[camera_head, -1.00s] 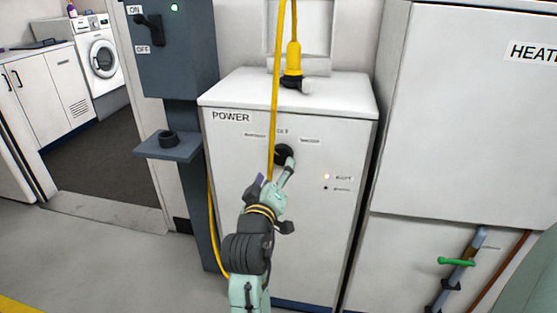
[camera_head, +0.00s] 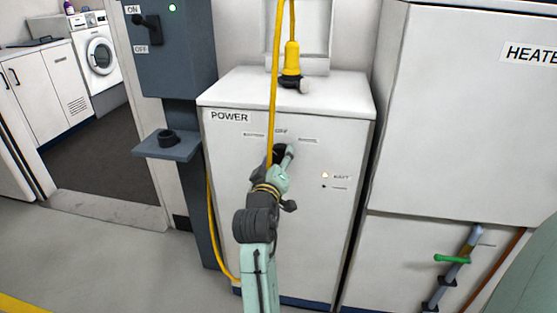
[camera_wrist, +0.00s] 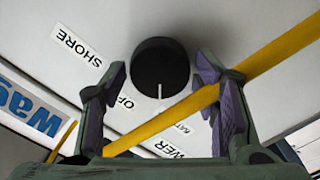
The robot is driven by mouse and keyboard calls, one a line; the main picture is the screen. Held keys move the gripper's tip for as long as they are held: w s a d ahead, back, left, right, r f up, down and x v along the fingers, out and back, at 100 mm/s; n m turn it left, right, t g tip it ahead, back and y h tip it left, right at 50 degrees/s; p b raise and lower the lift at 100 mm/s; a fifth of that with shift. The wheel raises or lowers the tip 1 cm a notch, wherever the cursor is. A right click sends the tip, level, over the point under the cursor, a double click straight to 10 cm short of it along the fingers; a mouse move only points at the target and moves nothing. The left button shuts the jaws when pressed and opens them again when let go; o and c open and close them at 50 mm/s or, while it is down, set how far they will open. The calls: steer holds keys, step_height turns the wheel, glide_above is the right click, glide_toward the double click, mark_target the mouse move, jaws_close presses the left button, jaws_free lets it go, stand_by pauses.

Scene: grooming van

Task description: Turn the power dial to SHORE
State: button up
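The black round power dial (camera_wrist: 160,62) is on the front of the white POWER cabinet (camera_head: 230,190). It also shows in the head view (camera_head: 279,150), partly covered by my gripper. In the wrist view its white pointer mark points down the picture, near the OFF label (camera_wrist: 127,102). The SHORE label (camera_wrist: 77,46) is at upper left there. A third label is partly hidden by the yellow cable. My gripper (camera_wrist: 162,85) is open, with one finger on each side of the dial. Contact with the dial cannot be told.
A yellow cable (camera_head: 274,110) hangs in front of the cabinet close to the dial and crosses between my fingers in the wrist view. A grey ON/OFF switch box (camera_head: 180,60) and post stand at left. A HEATER cabinet (camera_head: 460,120) stands at right. Open floor lies at lower left.

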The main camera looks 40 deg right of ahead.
steer(key=c, duration=0.8)
steer(key=shift+o, duration=0.2)
steer(key=shift+m, duration=0.3)
steer(key=m, duration=0.3)
steer(key=shift+m, duration=0.4)
steer(key=m+b, duration=0.1)
steer(key=m, duration=0.3)
steer(key=shift+f, duration=0.1)
steer(key=m+b, duration=0.1)
steer(key=m, duration=0.4)
steer(key=shift+a+b, duration=0.1)
steer(key=shift+b, duration=0.25)
steer(key=shift+m+b, duration=0.85)
steer(key=shift+m, duration=1.45)
